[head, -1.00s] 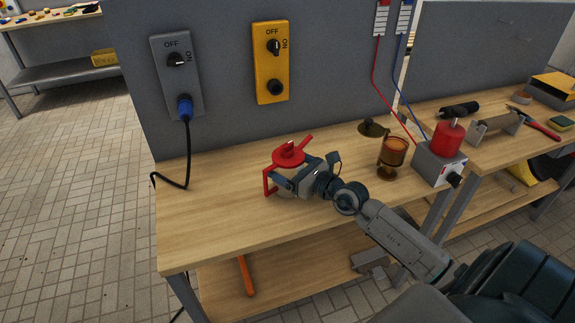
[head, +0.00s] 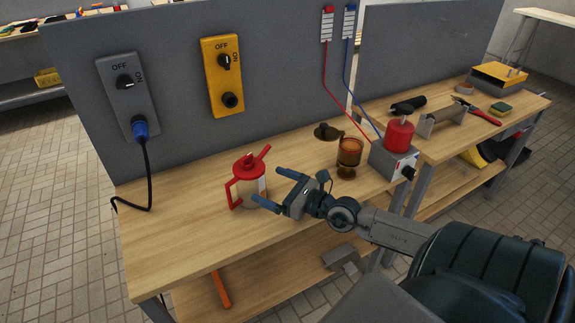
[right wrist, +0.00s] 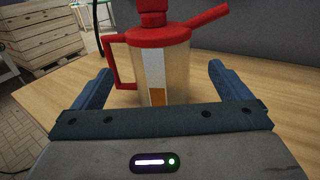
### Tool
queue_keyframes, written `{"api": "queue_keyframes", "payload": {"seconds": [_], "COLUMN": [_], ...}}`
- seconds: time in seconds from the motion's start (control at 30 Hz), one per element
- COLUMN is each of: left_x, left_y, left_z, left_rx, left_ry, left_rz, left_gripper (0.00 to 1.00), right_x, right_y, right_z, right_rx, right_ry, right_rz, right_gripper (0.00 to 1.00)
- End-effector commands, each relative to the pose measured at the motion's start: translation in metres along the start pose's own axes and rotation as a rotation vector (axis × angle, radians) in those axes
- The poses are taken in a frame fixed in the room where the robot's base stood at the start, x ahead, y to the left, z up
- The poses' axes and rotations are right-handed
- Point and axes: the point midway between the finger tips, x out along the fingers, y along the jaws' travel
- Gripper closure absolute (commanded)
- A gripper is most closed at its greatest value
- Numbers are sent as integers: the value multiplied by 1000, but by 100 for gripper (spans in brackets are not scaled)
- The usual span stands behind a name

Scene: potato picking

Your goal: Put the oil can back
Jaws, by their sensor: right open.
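The oil can (head: 250,187), with a red top, spout and handle and a pale body, stands upright on the wooden bench (head: 180,230). My right gripper (head: 277,187) is open just to the right of the can in the head view. In the right wrist view the can (right wrist: 160,75) stands beyond the open fingers (right wrist: 164,88), roughly centred between them, and nothing is gripped. My left gripper is not in view.
An amber glass (head: 349,152), a dark brass-coloured lid-like piece (head: 327,131) and a grey box with a red canister (head: 398,136) stand to the right. A grey panel with switch boxes (head: 222,75) rises behind.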

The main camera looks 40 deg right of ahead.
Motion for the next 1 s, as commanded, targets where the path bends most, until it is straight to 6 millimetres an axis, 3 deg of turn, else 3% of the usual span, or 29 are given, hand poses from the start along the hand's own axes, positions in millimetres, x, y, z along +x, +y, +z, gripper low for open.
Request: {"api": "queue_keyframes", "payload": {"seconds": [0.2,0.4,1.0], "left_x": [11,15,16], "left_y": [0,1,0], "left_z": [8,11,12], "left_rx": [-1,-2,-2], "left_ry": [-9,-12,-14], "left_rz": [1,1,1], "left_gripper": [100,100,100], "right_x": [-27,-39,-41], "right_y": [0,0,0], "right_z": [-1,0,0], "right_rx": [-2,-1,0], "right_ry": [4,2,0], "right_rz": [2,1,0], "right_gripper": [3,3,3]}}
